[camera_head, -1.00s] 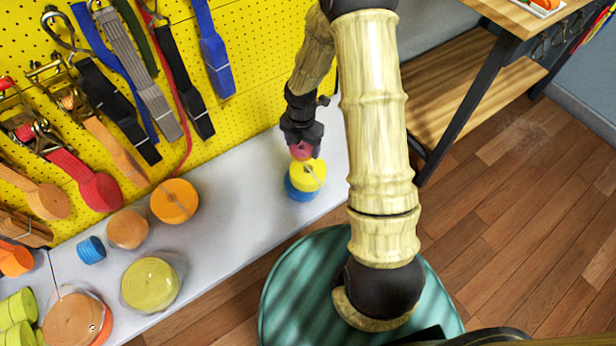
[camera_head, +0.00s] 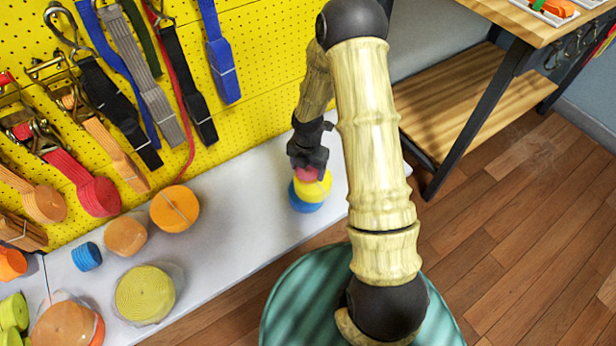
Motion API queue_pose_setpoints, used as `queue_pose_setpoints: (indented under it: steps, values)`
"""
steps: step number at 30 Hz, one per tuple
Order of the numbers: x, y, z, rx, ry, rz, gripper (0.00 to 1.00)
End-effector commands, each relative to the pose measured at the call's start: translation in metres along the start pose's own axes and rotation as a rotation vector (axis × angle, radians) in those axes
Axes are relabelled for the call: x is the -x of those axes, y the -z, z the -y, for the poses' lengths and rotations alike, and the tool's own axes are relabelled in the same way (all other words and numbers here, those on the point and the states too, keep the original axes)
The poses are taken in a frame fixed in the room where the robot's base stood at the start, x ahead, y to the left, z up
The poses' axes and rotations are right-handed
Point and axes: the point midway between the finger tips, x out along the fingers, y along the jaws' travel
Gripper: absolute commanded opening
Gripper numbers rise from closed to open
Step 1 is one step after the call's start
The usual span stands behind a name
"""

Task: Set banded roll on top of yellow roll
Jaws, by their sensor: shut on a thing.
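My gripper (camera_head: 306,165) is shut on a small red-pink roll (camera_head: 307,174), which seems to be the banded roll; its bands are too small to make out. My fingers hide most of it. The yellow roll (camera_head: 318,189) is directly below the held roll, on top of a blue roll (camera_head: 306,206) on the white shelf. The held roll is at the yellow roll's top; I cannot tell whether they touch.
An orange roll (camera_head: 174,209), a tan-orange roll (camera_head: 125,237), a small blue roll (camera_head: 88,257) and a yellow-green roll (camera_head: 145,294) stand left on the white shelf (camera_head: 235,240). Straps hang on the yellow pegboard (camera_head: 270,60) behind. A wooden bench (camera_head: 465,90) stands right.

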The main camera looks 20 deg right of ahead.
Motion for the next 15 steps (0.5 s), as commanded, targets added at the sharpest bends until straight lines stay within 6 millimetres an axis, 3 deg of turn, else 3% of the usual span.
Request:
queue_pose_setpoints:
  steps: [7, 15]
  values:
    - [-0.002, 0.000, 0.000, 0.000, 0.000, 0.000, 0.63]
    - [-0.037, 0.000, 0.000, 0.001, 0.001, 0.000, 0.63]
